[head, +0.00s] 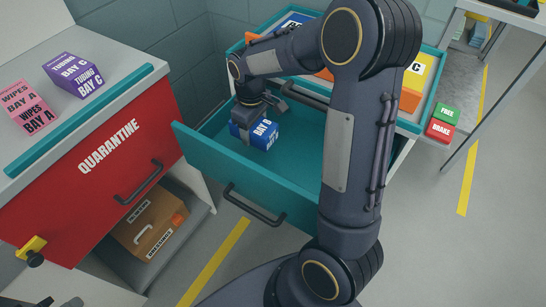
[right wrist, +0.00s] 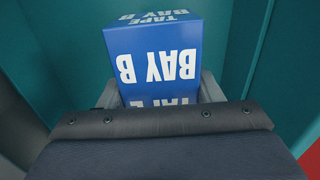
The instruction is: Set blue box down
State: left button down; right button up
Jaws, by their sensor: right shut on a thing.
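The blue box (head: 262,133), marked "BAY B", is inside the open teal drawer (head: 318,128), toward its left end. My right gripper (head: 258,118) is shut on it from above. In the right wrist view the blue box (right wrist: 155,62) sits between the fingers, its "TAPE" and "BAY B" lettering upside down. It looks low in the drawer, but I cannot tell whether its underside touches the drawer floor. My left gripper (head: 45,302) only just shows at the bottom left edge, too cut off to read its opening.
A red quarantine cabinet (head: 145,190) with pink and purple boxes on top stands left. A cardboard box (head: 150,222) lies on its lower shelf. Behind the drawer, a teal-rimmed top holds a yellow-orange box (head: 412,84). Green and red boxes (head: 440,124) sit right. My right arm hides the drawer's right part.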

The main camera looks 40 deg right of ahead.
aim_at(256, 153)
notch_tip(256, 153, down, 8)
jog(key=shift+r+b, duration=0.2)
jog(key=shift+b, duration=0.5)
jog(key=shift+f, duration=0.15)
jog(key=o, duration=1.1)
jog(key=shift+r, duration=0.3)
notch_tip(256, 153, up, 12)
jog(key=p, duration=0.2)
jog(key=shift+f+p, duration=0.15)
jog(key=shift+p, duration=0.2)
